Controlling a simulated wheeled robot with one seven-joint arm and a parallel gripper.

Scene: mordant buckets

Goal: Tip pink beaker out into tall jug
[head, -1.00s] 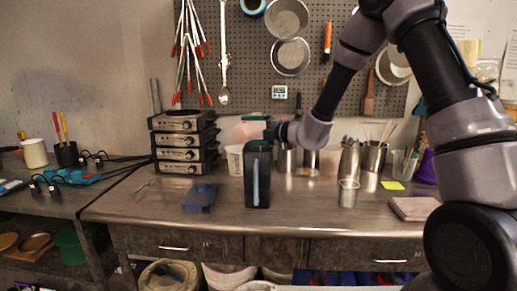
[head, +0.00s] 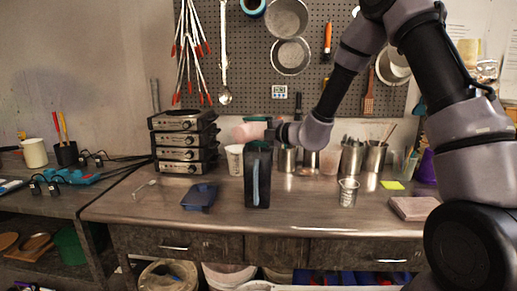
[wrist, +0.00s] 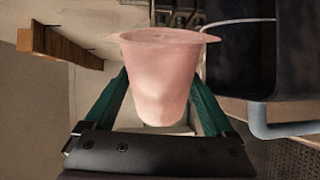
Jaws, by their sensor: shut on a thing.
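The pink beaker (head: 246,131) is held above and behind the tall jug, tilted well over toward the left in the head view. In the wrist view the pink beaker (wrist: 163,75) sits between the green fingers of my gripper (wrist: 163,100), which is shut on it. My gripper (head: 268,131) is partly hidden behind the jug's top in the head view. The tall jug (head: 257,180) is dark with a blue-grey handle and stands upright on the bench. In the wrist view the jug (wrist: 243,60) is at upper right, apart from the beaker. No liquid stream is visible.
A white cup (head: 235,160) stands left of the jug, near a stack of grey devices (head: 182,142). A blue tray (head: 199,197) lies at front left. A clear beaker (head: 348,192) and metal tool cups (head: 352,158) stand to the right. The bench front is mostly clear.

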